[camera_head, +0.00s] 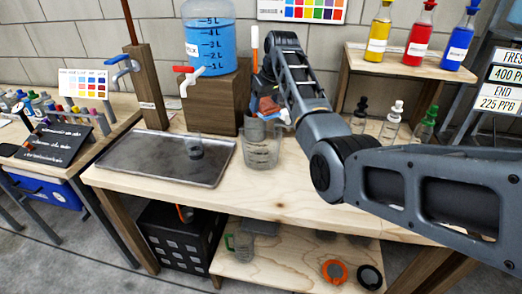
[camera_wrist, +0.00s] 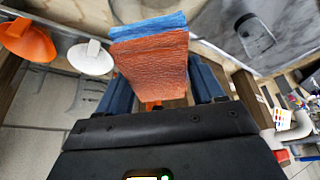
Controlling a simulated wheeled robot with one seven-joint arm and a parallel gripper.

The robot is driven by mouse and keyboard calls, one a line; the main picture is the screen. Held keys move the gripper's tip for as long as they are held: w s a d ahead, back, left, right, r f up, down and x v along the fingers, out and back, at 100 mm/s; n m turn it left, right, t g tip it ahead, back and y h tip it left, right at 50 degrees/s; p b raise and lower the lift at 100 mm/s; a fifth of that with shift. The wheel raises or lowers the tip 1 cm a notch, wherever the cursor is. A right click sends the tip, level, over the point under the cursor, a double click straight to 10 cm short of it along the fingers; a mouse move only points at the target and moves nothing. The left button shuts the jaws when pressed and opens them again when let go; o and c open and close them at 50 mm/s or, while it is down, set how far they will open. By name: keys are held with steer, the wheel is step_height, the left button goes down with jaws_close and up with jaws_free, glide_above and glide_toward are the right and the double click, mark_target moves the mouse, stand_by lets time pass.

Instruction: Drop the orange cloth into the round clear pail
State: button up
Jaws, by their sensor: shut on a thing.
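My gripper (camera_head: 268,92) is shut on the orange cloth (camera_head: 268,106), which hangs at the mouth of the round clear pail (camera_head: 261,152) in the head view. I cannot tell whether its lower edge is inside the rim. In the wrist view the orange cloth (camera_wrist: 150,65) stands between the fingers of my gripper (camera_wrist: 155,88), with a blue layer (camera_wrist: 148,27) right behind it. The pail stands upright on the wooden bench and has dark marks on its side. The cloth hides most of what lies beyond it in the wrist view.
A metal tray (camera_head: 120,165) with a small clear beaker (camera_head: 195,150) lies left of the pail. A wooden block (camera_head: 200,100) bearing a blue-water jug (camera_head: 209,45) stands behind. Small stoppered bottles (camera_head: 392,122) stand to the right. The bench front (camera_head: 235,195) is clear.

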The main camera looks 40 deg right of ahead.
steer(key=shift+f+b, duration=0.3)
steer(key=shift+f, duration=0.35)
steer(key=o, duration=1.1)
steer(key=shift+r, duration=0.1)
steer(key=shift+b+v, duration=0.45)
steer(key=shift+v, duration=3.4)
